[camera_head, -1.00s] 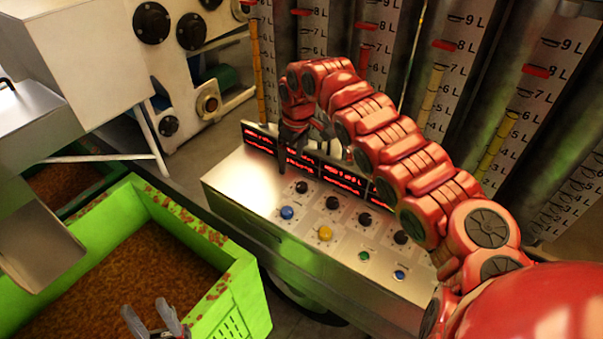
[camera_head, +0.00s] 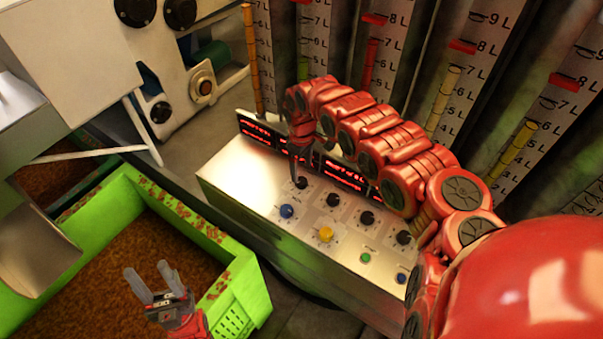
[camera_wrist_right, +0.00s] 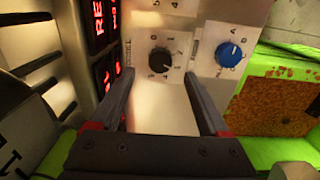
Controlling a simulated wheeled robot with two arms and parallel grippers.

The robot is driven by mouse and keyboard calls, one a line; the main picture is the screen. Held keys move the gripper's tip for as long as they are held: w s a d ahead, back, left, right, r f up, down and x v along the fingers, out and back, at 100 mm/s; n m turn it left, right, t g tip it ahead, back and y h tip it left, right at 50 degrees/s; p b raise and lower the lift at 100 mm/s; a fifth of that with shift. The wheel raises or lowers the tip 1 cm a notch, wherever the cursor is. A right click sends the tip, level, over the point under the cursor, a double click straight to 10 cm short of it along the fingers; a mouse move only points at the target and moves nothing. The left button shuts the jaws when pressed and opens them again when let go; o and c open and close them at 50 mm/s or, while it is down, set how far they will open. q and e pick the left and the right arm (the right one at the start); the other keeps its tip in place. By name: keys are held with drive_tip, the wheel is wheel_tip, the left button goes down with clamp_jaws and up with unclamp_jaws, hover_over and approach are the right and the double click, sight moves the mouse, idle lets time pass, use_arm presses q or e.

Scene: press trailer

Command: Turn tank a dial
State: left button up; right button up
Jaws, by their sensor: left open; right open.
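The control panel (camera_head: 232,172) has a row of black dials along its back. The leftmost black dial (camera_head: 301,183) is just below my right gripper (camera_head: 298,165), which points down at it. In the right wrist view this black dial (camera_wrist_right: 160,60) has numbers around it and sits between and slightly beyond the open fingertips (camera_wrist_right: 159,76). I see no contact between fingers and dial. A blue dial (camera_wrist_right: 230,54) is to its right there. My left gripper (camera_head: 148,288) is open and empty over the green bin.
A green bin (camera_head: 245,262) of brown granules stands left of the panel. Red-lit displays (camera_head: 343,175) run along the panel's back edge. Tall gauges with litre marks (camera_head: 450,85) stand behind. Other knobs, yellow (camera_head: 326,234) and blue (camera_head: 287,211), sit close to the black dials.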

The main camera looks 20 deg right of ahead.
sight(301, 181)
wheel_tip(301, 181, down, 4)
drive_tip(key=shift+s+a+r, duration=0.1)
drive_tip(key=shift+f+p, duration=0.3)
drive_tip(key=shift+f, duration=0.5)
clamp_jaws()
